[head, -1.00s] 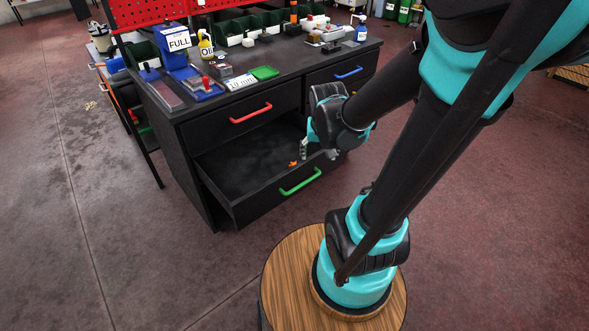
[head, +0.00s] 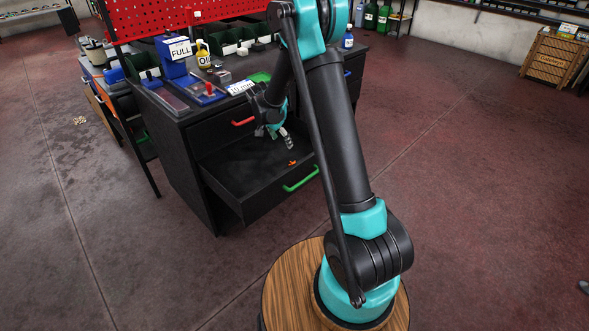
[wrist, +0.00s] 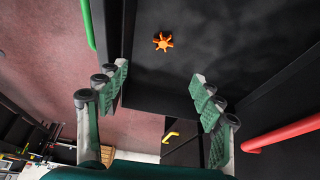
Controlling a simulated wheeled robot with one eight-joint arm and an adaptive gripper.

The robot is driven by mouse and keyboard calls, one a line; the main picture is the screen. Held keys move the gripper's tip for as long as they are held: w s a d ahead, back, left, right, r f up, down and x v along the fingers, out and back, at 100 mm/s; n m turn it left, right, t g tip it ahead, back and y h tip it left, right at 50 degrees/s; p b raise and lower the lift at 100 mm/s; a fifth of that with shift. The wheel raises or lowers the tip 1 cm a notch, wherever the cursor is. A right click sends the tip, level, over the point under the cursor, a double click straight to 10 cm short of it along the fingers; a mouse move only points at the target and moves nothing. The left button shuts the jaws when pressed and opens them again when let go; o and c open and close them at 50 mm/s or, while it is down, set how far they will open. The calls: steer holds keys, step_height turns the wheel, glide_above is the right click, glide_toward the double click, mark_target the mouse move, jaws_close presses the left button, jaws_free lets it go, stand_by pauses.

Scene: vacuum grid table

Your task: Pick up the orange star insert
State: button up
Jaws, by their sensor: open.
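The orange star insert (wrist: 162,41) lies on the black floor of the open drawer in the wrist view. It also shows as a small orange spot in the head view (head: 292,163), towards the drawer's green-handled front. My gripper (wrist: 161,82) is open, with its two green-padded fingers spread wide and nothing between them. In the wrist view the star lies beyond the fingertips, about midway between them and clear of both. In the head view my gripper (head: 287,143) hangs over the drawer, just above and left of the star.
The open drawer (head: 240,185) has side walls and a front with a green handle (head: 301,179). A closed drawer with a red handle (head: 243,122) is above it. The worktop holds a blue FULL container (head: 175,52), an oil bottle (head: 204,55) and bins. The drawer floor around the star is bare.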

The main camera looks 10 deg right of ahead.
steer(key=x, duration=0.8)
steer(key=a+x, duration=0.1)
steer(key=x, duration=0.3)
steer(key=shift+w+d+f, duration=0.15)
steer(key=shift+w+f, duration=0.15)
steer(key=shift+f, duration=0.15)
steer(key=shift+w+d+x, duration=0.1)
steer(key=shift+w+x, duration=0.05)
steer(key=shift+x, duration=1.25)
steer(key=shift+w+d+x, duration=0.1)
steer(key=shift+x, duration=1.3)
steer(key=shift+r, duration=0.2)
steer(key=shift+c, duration=0.4)
steer(key=c, duration=0.8)
